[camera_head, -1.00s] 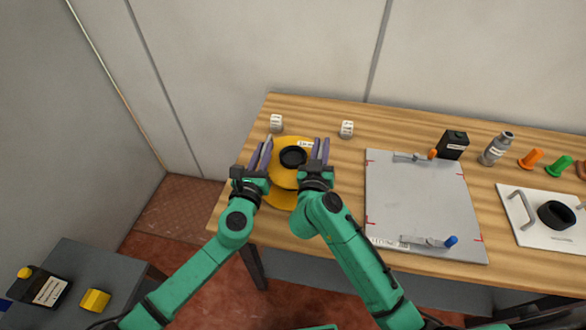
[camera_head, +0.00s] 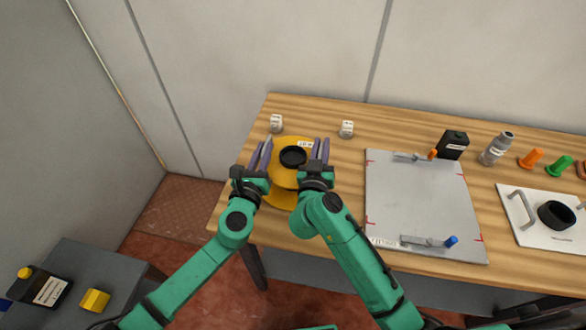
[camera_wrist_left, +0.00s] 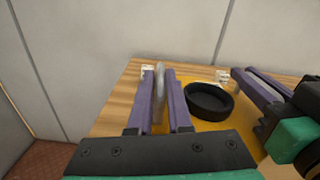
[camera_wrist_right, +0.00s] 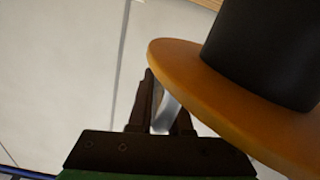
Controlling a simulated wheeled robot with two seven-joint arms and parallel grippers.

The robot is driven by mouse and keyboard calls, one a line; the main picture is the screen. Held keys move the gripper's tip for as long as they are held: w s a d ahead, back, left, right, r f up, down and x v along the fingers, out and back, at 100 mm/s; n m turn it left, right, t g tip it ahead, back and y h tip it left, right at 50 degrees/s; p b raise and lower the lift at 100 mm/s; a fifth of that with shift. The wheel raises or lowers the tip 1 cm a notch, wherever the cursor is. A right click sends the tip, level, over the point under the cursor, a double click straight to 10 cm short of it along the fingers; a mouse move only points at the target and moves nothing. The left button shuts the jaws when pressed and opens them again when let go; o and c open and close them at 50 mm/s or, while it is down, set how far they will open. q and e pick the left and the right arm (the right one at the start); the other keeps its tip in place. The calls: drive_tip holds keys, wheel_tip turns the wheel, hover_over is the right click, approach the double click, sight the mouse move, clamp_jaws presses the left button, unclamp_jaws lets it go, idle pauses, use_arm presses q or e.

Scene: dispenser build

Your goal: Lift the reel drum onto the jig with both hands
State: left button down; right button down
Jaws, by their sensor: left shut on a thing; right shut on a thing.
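The reel drum (camera_head: 284,176) is a yellow-orange disc with a black hub, at the left end of the wooden table. My left gripper (camera_head: 260,153) is on its left side, shut on an upright grey metal handle (camera_wrist_left: 160,92). My right gripper (camera_head: 321,150) is on its right side, shut on a metal handle (camera_wrist_right: 166,112). The drum's underside and any gap to the table are hidden. A flat grey plate (camera_head: 415,200) with red corner marks and two clamps, apparently the jig, lies right of the drum.
Two small white blocks (camera_head: 276,123) (camera_head: 347,129) stand behind the drum. A black box (camera_head: 453,145), a grey bottle (camera_head: 497,148), and orange and green pegs line the back right. A white plate (camera_head: 540,232) with a black ring lies at the right. A narrow wood strip separates drum and grey plate.

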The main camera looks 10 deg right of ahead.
use_arm(q)
drive_tip(key=shift+a+r, duration=0.1)
drive_tip(key=shift+r, duration=0.05)
use_arm(e)
drive_tip(key=shift+r, duration=0.15)
